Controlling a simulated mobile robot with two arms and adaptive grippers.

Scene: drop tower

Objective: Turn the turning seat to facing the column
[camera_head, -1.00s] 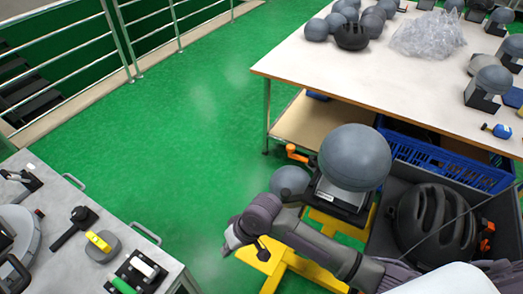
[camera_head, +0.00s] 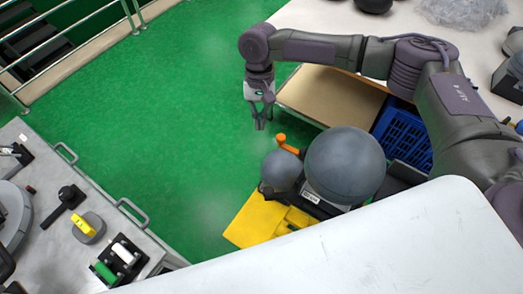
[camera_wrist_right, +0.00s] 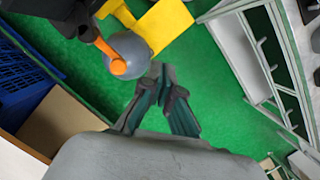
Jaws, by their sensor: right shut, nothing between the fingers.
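A large grey ball-shaped headform (camera_head: 345,165) sits on a dark, labelled base (camera_head: 310,197), which I take for the turning seat. An orange handle (camera_head: 287,144) sticks out on its far side and also shows in the wrist view (camera_wrist_right: 118,46). A smaller grey ball (camera_head: 281,170) is beside the base; in the wrist view (camera_wrist_right: 136,64) it is partly behind the handle. My right gripper (camera_head: 262,125) points down, shut and empty, left of the orange handle and apart from it. Its fingers show in the wrist view (camera_wrist_right: 163,72). I cannot make out the column. My left gripper is not in view.
A yellow stand (camera_head: 255,222) is at floor level by the base. A metal bench (camera_head: 75,250) with tools stands at the left. Green floor between is clear.

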